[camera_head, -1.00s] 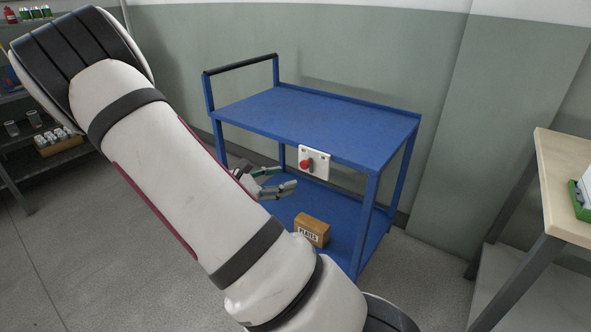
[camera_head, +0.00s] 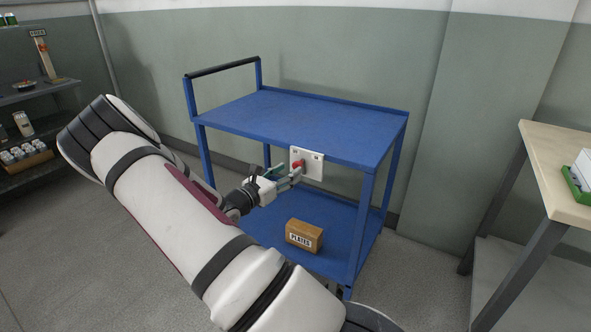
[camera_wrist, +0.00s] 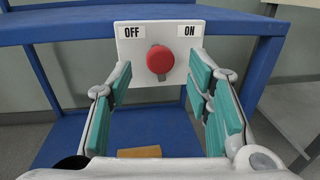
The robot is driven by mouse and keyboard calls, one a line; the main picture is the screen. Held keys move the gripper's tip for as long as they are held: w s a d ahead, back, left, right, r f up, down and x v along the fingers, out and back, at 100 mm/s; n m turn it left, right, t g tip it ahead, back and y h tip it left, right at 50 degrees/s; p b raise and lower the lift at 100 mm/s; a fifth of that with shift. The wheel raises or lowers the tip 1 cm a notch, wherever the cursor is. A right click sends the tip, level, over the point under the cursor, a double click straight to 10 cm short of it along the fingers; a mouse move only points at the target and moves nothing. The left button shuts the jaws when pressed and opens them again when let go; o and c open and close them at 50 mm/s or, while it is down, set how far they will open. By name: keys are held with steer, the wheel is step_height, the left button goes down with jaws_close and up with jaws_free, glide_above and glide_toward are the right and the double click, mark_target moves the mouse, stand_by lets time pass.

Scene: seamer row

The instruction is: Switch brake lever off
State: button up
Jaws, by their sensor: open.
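The brake lever shows as a red round knob (camera_wrist: 159,60) on a white plate (camera_wrist: 181,28) fixed to the front edge of the blue cart (camera_head: 300,118). In the wrist view the plate reads OFF at left and ON at right, and the knob sits between the labels. In the head view the knob (camera_head: 297,164) is partly behind the fingertips. My gripper (camera_wrist: 166,88) is open, with its teal-padded fingers on either side of the knob, apart from it. In the head view my gripper (camera_head: 286,177) is just in front of the plate.
A cardboard box marked PLATES (camera_head: 304,236) stands on the cart's lower shelf. The cart's top is bare. A wooden-topped table (camera_head: 558,165) stands at right, and a grey shelf (camera_head: 38,90) with goods stands at far left. The wall is behind the cart.

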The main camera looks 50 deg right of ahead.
mark_target(295, 167)
steer(key=shift+s+d+b, duration=0.15)
steer(key=shift+d+b, duration=0.25)
steer(key=shift+d, duration=2.05)
jaws_close()
